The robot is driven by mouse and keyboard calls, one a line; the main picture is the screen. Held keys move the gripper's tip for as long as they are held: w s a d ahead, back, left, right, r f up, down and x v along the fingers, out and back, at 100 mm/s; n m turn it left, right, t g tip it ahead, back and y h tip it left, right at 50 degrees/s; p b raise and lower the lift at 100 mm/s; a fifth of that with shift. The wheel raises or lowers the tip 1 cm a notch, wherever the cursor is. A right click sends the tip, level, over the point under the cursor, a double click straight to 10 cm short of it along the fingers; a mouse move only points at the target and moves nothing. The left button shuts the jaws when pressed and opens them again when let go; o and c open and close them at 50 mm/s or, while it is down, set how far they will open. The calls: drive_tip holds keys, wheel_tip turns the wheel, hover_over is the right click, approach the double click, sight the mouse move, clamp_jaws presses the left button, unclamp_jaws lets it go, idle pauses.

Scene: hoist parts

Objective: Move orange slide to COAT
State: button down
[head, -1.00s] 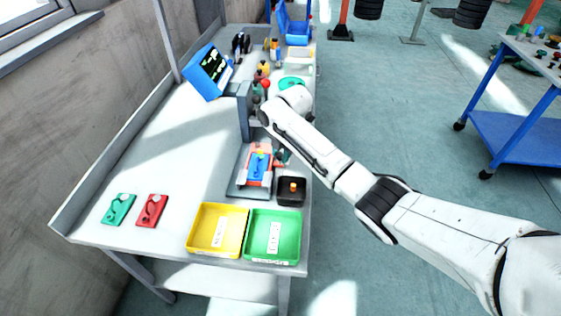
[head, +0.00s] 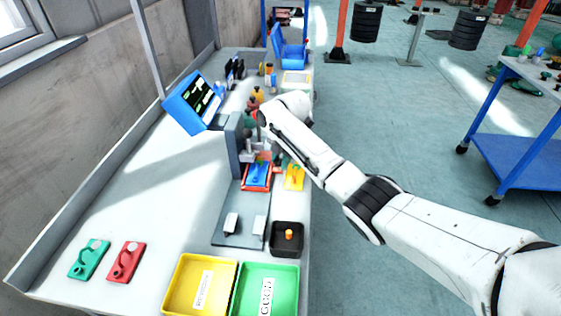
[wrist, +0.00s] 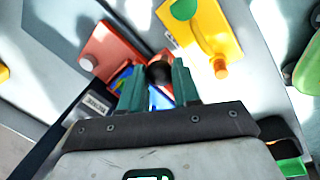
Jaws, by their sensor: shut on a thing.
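The orange slide (head: 250,189) shows in the head view as a rim around a blue plate (head: 258,174), on the grey base plate in front of the grey post. My gripper is partly hidden behind my white arm in the head view. In the wrist view its teal fingers (wrist: 159,82) are shut on a dark round knob (wrist: 159,72), with blue and orange surfaces just below. A red-orange piece (wrist: 115,48) with a pale peg lies at upper left; I cannot tell whether it belongs to the slide. No COAT label is readable.
A black bin (head: 287,250), yellow and green trays, and green and red plates are nearer.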

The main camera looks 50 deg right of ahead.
drive_tip(key=c, duration=0.8)
unclamp_jaws()
drive_tip(key=r, duration=0.3)
drive_tip(key=s+r, duration=0.1)
drive_tip(key=r, duration=0.3)
drive_tip(key=s+r, duration=0.1)
drive_tip(key=r, duration=0.2)
drive_tip(key=shift+d+r, duration=0.1)
drive_tip(key=shift+r, duration=0.2)
